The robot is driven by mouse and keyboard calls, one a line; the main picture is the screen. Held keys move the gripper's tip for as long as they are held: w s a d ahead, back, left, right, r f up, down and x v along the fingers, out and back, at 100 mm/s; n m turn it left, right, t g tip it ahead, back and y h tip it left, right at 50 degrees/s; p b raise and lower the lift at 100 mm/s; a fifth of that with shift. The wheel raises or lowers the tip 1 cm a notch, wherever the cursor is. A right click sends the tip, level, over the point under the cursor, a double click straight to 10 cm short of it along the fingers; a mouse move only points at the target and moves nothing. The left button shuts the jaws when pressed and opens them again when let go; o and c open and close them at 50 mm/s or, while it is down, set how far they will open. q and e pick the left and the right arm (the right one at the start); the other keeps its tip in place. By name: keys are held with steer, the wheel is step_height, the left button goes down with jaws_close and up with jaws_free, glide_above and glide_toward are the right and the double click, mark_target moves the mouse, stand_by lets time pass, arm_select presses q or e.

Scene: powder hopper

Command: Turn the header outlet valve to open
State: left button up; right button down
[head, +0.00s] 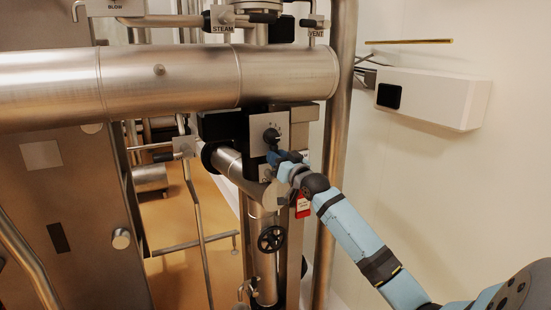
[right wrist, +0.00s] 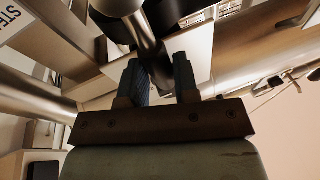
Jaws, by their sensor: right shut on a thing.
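A black rotary handle (head: 271,135) sits on a pale plate on the column below the big horizontal steel pipe. I take it for the header outlet valve, but its label is too small to read. My right gripper (head: 280,156), on a blue arm from the lower right, is at the handle's lower end. In the right wrist view the bar of the handle (right wrist: 150,42) runs down between the two dark fingers (right wrist: 160,80), which are shut on it. The handle points down and slightly right in the head view. My left gripper is not in view.
The steel header pipe (head: 190,80) crosses above the arm. A vertical pipe (head: 338,130) stands close on the right. A white wall box (head: 430,97) is farther right.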

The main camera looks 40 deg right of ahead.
steer(key=shift+d+r, duration=0.25)
steer(key=shift+d, duration=0.05)
steer(key=c, duration=1.3)
jaws_free()
steer(key=o, duration=0.4)
steer(key=shift+s+d, duration=0.1)
steer(key=shift+d, duration=0.05)
steer(key=shift+c, duration=0.2)
steer(key=shift+f, duration=0.15)
steer(key=shift+f, duration=0.1)
